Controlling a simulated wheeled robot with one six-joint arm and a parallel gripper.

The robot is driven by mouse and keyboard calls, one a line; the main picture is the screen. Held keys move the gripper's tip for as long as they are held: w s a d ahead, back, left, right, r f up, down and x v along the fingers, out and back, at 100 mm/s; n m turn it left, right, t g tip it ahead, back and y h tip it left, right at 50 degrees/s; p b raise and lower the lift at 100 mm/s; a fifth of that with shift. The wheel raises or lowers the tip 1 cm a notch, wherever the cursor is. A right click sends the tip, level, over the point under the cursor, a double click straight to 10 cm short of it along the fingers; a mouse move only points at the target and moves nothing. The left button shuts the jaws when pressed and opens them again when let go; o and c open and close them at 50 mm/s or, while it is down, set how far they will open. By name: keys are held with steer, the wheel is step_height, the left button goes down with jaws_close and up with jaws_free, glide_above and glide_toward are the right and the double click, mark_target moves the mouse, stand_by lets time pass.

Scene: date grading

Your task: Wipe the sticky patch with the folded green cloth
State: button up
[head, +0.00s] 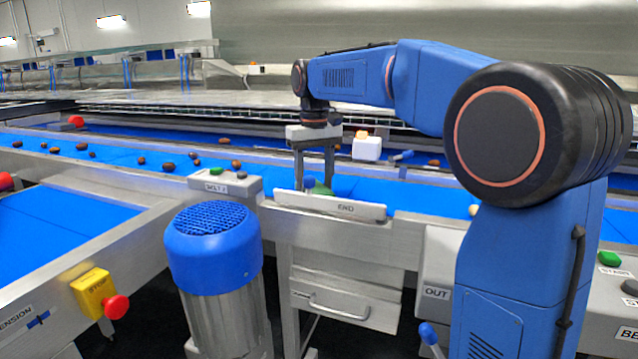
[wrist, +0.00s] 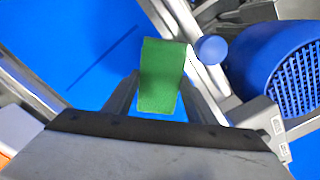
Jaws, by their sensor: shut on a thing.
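My gripper (head: 314,186) points down just behind the plate marked END, above the blue belt. It is shut on the folded green cloth (wrist: 162,76), which sits between the two fingers in the wrist view. In the head view only a small green piece of the cloth (head: 321,188) shows past the fingers and the END plate. I cannot make out the sticky patch in either view. I cannot tell whether the cloth touches the belt.
The END plate (head: 345,206) stands up at the belt's near edge. A blue-topped motor (head: 212,250) stands in front, also in the wrist view (wrist: 285,65). Several dates lie on the blue belt (head: 115,152) to the left. A white box (head: 367,149) is behind my gripper. A yellow stop box (head: 93,292) is at lower left.

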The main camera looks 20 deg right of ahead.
mark_target(319, 183)
steer(key=shift+w+d+r, duration=0.1)
steer(key=shift+w+d, duration=0.45)
steer(key=shift+w, duration=0.2)
steer(key=shift+w+d, duration=0.55)
steer(key=shift+w, duration=0.2)
steer(key=shift+w+d, duration=0.7)
steer(key=shift+w, duration=0.25)
steer(key=shift+w+d, duration=0.65)
steer(key=shift+w, duration=0.3)
steer(key=shift+w+d, duration=0.7)
steer(key=shift+w, duration=0.25)
steer(key=shift+s, duration=0.1)
steer(key=shift+s+a, duration=0.9)
steer(key=shift+s, duration=0.3)
steer(key=shift+s+a+f, duration=0.15)
steer(key=shift+s+a, duration=0.5)
steer(key=shift+s, duration=0.2)
steer(key=shift+s+a+f, duration=0.1)
steer(key=shift+s+a, duration=0.5)
steer(key=shift+s, duration=0.25)
steer(key=shift+s+a+r, duration=0.1)
steer(key=shift+s+a, duration=0.4)
steer(key=shift+s, duration=0.2)
steer(key=shift+s+a, duration=0.5)
steer(key=shift+s, duration=0.15)
